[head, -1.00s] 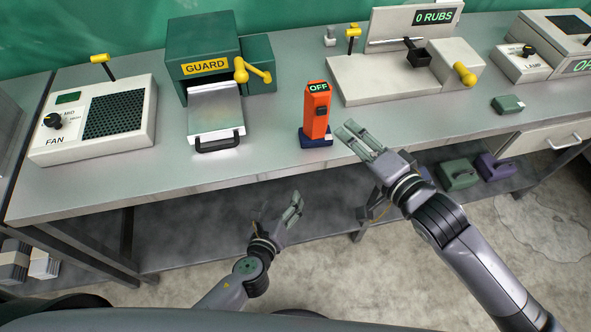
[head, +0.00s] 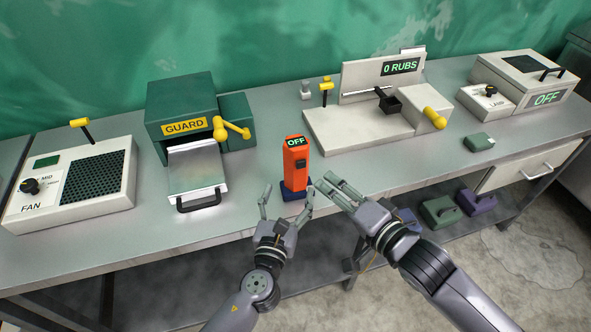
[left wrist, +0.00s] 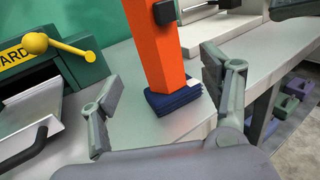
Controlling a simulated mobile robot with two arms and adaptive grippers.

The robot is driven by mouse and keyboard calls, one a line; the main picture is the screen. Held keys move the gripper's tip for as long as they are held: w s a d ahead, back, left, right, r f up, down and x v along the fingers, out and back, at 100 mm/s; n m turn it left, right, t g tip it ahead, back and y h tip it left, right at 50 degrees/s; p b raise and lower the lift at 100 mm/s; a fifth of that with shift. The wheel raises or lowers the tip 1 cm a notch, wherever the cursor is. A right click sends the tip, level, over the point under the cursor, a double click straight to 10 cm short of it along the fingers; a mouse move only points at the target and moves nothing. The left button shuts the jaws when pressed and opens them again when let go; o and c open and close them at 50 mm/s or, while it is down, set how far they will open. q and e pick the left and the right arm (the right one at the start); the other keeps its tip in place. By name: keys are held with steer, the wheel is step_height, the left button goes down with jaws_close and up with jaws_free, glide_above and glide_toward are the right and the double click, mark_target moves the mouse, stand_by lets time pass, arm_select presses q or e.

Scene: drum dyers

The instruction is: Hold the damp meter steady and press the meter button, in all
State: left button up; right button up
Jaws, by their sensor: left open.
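The orange damp meter (head: 296,166) stands upright on a dark blue base (head: 293,190) near the bench's front edge. Its display reads OFF, and a dark button (head: 301,161) sits on its front face. My left gripper (head: 286,198) is open and empty just in front of the meter, not touching it. In the left wrist view the meter (left wrist: 155,45) rises between and beyond the two spread fingers (left wrist: 160,95). My right gripper (head: 325,185) is just right of the meter's base, its fingers close together; whether they are shut is hard to tell.
Left of the meter are a green GUARD machine (head: 182,108) with a metal tray (head: 198,172) and a FAN box (head: 75,188). Behind right is a pale machine reading 0 RUBS (head: 360,130). A small green block (head: 479,141) lies farther right. Bare bench surrounds the meter.

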mark_target(296, 169)
arm_select(q)
steer(key=x, duration=0.9)
steer(key=shift+w, duration=0.1)
steer(key=c, duration=1.5)
arm_select(e)
jaws_close()
stand_by(0.9)
